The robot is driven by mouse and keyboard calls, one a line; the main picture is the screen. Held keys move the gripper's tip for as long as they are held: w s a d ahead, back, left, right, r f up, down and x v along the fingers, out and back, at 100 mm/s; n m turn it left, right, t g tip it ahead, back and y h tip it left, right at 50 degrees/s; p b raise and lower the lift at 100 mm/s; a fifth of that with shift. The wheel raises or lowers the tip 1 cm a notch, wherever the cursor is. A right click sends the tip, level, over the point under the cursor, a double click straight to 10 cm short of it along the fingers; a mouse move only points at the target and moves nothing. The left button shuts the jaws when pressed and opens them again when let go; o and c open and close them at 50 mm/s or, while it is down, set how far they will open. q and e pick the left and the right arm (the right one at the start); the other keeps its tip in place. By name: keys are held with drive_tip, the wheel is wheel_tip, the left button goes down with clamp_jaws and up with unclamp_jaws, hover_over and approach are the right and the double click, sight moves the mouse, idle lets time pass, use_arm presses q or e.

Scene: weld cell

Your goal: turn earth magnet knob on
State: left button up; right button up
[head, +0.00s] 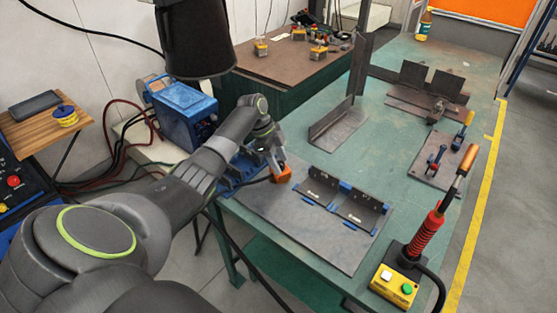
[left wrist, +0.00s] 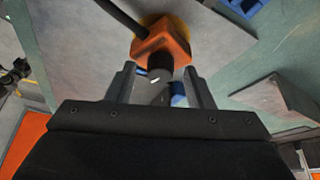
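The earth magnet (head: 284,174) is a small orange block on the grey steel plate at the near left of the green table. In the left wrist view the orange block (left wrist: 172,42) has a black cable at its upper left. Its black knob (left wrist: 160,68) points towards my gripper and carries a small white mark. My left gripper (head: 275,158) is right at the magnet. In the left wrist view its two fingers (left wrist: 160,84) are apart, one on each side of the knob's line, with visible gaps. My right gripper is not in view.
Two angled steel pieces (head: 343,192) with blue parts stand on the plate (head: 300,222) right of the magnet. A blue machine (head: 183,112) is behind my left arm. A red-handled torch (head: 428,235) and yellow button box (head: 393,286) stand at the near right.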

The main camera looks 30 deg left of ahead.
use_arm(q)
drive_tip(key=b+v, duration=0.2)
drive_tip(key=v, duration=1.5)
drive_tip(key=shift+a+r, duration=0.15)
drive_tip(key=shift+s, duration=0.1)
